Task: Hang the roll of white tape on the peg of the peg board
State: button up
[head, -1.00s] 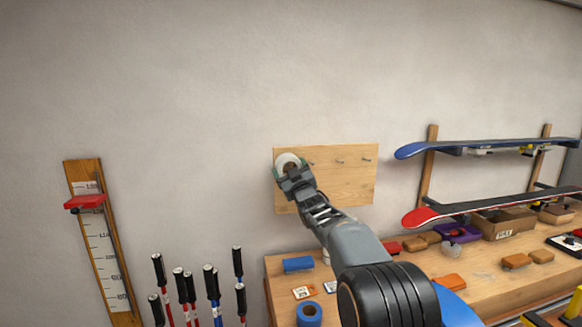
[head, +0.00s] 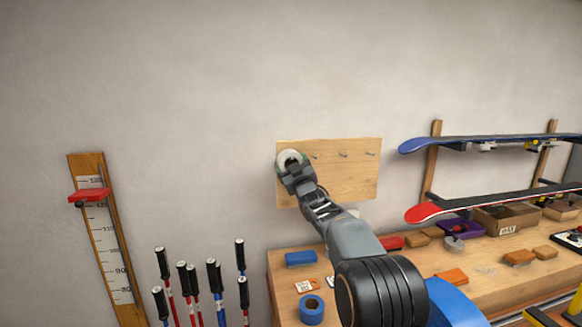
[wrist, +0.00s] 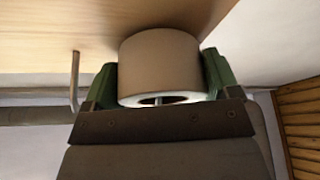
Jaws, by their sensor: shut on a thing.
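The roll of white tape (head: 289,152) is at the upper left of the wooden peg board (head: 345,185). In the wrist view the roll (wrist: 160,62) sits between the green fingers of my gripper (wrist: 158,78), its far end against or very close to the board (wrist: 50,25). My gripper (head: 291,172) is shut on it. A short grey rod shows inside the roll's hole, which looks like a peg; how deep it sits is hidden. Other pegs stick out to the right in the head view, one (head: 343,154) mid-board. In the wrist view a bent peg (wrist: 75,80) stands left of my gripper, apart from it.
Below the board is a workbench (head: 390,290) with a blue tape roll (head: 312,309), a blue block (head: 300,258) and other items. Skis or boards hang on a rack (head: 490,145) at right. Poles (head: 215,280) and a measuring board (head: 105,240) stand left. The wall above is clear.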

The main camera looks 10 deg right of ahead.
jog(key=shift+f, duration=0.1)
jog(key=o, duration=0.7)
jog(key=shift+s, duration=0.1)
jog(key=s+b, duration=0.8)
jog(key=s, duration=0.1)
jog(key=shift+s, duration=0.4)
dwell(0.6)
